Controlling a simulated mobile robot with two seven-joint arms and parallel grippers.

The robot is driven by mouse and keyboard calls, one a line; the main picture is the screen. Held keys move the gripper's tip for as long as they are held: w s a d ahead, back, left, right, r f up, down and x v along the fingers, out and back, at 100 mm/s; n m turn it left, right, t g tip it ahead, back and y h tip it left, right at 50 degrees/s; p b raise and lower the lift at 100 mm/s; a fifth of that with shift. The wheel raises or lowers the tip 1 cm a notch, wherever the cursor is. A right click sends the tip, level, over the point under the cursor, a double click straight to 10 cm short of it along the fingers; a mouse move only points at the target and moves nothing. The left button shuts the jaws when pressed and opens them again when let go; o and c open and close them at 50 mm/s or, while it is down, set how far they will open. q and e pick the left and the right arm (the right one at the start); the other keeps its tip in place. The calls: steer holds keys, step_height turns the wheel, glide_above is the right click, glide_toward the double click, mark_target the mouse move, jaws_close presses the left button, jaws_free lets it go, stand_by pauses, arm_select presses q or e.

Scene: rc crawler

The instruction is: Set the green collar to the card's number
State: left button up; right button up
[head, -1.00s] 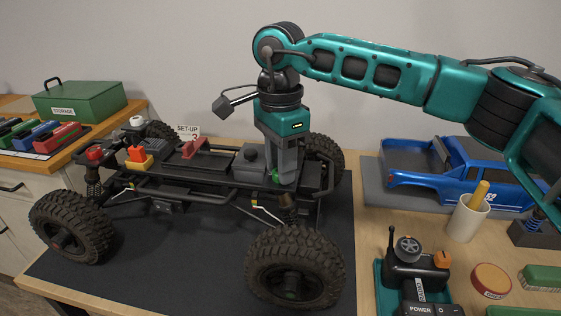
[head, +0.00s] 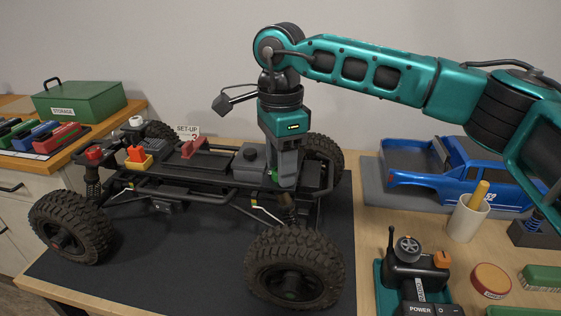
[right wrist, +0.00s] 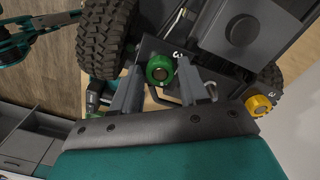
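My right gripper (head: 287,184) points down at the chassis. Its two fingers (right wrist: 160,76) stand apart on either side of the collar and look open; firm contact is not visible. The set-up card (head: 187,132) stands behind the chassis and shows a 3; its smaller print is unreadable. My left gripper is not in view.
The crawler's tyres (head: 293,268) and rails surround the work spot on a black mat (head: 190,270). A yellow collar (right wrist: 259,105) lies right in the wrist view. The blue body (head: 450,180), cup (head: 466,222) and transmitter (head: 415,268) stand to the right.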

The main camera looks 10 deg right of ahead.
steer(key=shift+o, duration=1.1)
step_height(320, 180, up, 13)
steer(key=p, duration=0.1)
steer(key=shift+w, duration=0.15)
